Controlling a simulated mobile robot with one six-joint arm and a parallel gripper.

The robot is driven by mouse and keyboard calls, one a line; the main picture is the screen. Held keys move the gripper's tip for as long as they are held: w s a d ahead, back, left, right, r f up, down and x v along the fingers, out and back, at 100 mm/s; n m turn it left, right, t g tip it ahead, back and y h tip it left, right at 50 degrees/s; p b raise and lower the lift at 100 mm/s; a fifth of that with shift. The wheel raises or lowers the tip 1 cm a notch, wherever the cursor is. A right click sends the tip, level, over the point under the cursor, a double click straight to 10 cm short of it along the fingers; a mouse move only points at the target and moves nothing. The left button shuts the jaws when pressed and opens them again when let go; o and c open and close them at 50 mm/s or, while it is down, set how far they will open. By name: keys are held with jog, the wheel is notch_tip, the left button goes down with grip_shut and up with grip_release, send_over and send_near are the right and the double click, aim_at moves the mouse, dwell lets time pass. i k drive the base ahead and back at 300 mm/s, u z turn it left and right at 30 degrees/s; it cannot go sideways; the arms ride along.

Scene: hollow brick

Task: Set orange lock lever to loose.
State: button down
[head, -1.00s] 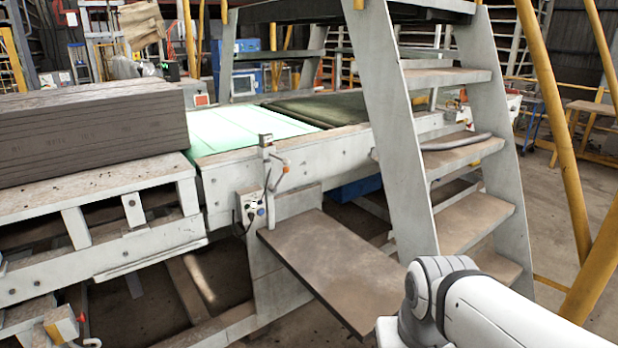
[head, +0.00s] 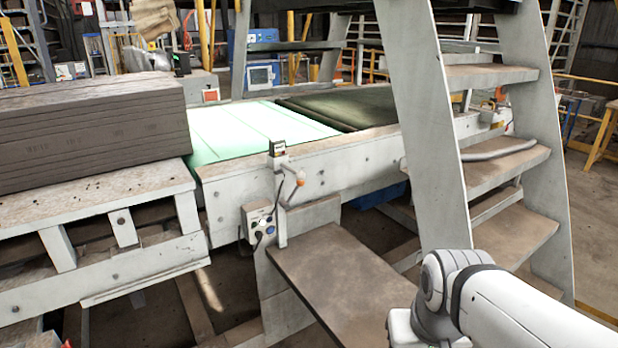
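The lever's exact setting is too small to tell. My white arm reaches in from the lower right, well apart from the lever. My gripper is outside the picture.
A brown step plate (head: 340,275) juts out below the control box. A grey metal stair (head: 430,130) stands to the right of the lever. A stack of dark boards (head: 90,130) lies on the left frame. A green-white belt (head: 250,128) lies behind.

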aim_at(285, 203)
jog(key=z, duration=0.05)
jog(key=i, duration=1.35)
jog(key=z, duration=0.05)
